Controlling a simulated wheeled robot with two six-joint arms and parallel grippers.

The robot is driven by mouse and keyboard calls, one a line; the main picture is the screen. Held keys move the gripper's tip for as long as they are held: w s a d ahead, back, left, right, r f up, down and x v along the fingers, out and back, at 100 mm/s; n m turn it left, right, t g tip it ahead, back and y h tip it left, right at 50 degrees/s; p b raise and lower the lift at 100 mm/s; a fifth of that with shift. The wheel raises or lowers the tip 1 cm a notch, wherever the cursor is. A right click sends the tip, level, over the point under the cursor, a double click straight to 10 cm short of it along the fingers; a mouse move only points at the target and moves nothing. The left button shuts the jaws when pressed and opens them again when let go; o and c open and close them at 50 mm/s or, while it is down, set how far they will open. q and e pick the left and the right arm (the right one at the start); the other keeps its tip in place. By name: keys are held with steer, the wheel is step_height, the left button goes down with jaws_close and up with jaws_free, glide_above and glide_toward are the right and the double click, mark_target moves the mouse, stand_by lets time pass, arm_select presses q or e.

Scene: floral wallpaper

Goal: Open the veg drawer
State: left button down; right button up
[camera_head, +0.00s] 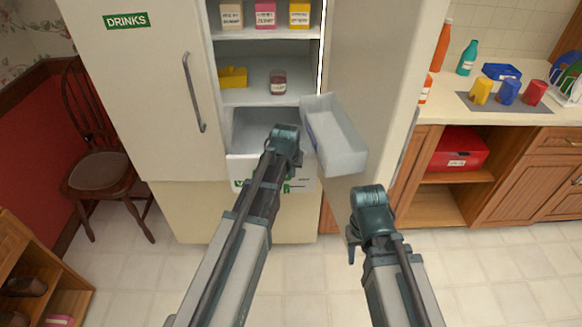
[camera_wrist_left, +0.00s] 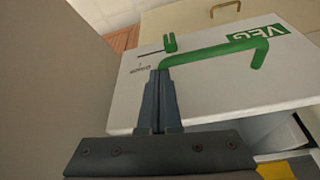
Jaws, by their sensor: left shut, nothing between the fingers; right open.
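The veg drawer (camera_head: 238,168) is low in the open fridge. Its inside shows behind the white front, which seems to stand out partway. In the left wrist view the drawer front (camera_wrist_left: 200,103) fills much of the picture, with an upside-down green VEG label (camera_wrist_left: 258,32) and a green bar handle (camera_wrist_left: 215,54). My left gripper (camera_wrist_left: 160,74) is shut and empty, its fingertips at one end of the handle; I cannot tell whether they touch. In the head view my left wrist hides part of the drawer front. My right gripper (camera_head: 353,244) is open and empty, right of the drawer.
The fridge door (camera_head: 378,80) is swung open to the right, with a grey bin (camera_head: 338,140) close to my left gripper. The DRINKS door (camera_head: 140,90) is closed on the left. A jar (camera_head: 278,82) and yellow block (camera_head: 233,77) sit on the shelf above. Floor in front is clear.

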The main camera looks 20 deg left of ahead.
arm_select(q)
steer(key=shift+r, duration=0.15)
stand_by(0.3)
steer(key=p+v, duration=0.9)
steer(key=shift+s+r, duration=0.2)
steer(key=shift+r, duration=0.15)
steer(key=s+d+f+g, duration=0.1)
steer(key=s+d+g, duration=0.15)
steer(key=s, duration=1.15)
steer(key=s+d+m+g+y, duration=0.1)
steer(key=s+d+m, duration=0.3)
steer(key=d, duration=0.6)
steer(key=shift+s+d+m+g, duration=0.25)
steer(key=shift+s+m+g, duration=0.2)
steer(key=shift+s, duration=0.75)
steer(key=shift+f, duration=0.15)
steer(key=shift+s+d, duration=0.1)
